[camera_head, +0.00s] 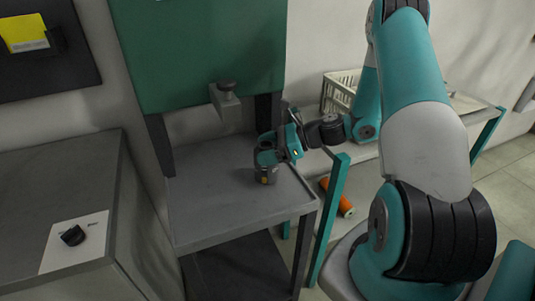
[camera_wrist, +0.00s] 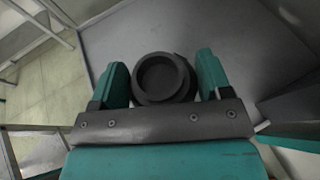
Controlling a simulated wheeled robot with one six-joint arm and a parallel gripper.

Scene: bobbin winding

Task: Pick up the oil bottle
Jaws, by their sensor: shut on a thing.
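The oil bottle (camera_head: 266,174) is a small dark bottle with a yellowish mark low on its side. It is upright at the right part of the grey shelf of the green machine. I cannot tell whether its base touches the shelf. My gripper (camera_head: 267,156) reaches in from the right and is shut on it. In the wrist view the bottle (camera_wrist: 160,77) shows its round dark top between the two teal fingers of my gripper (camera_wrist: 163,72). Its lower part is hidden in that view.
The grey shelf (camera_head: 215,205) is clear to the left of the bottle. A light crate (camera_head: 341,90) sits on a bench behind my arm. An orange spool (camera_head: 345,208) lies low beside a teal leg.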

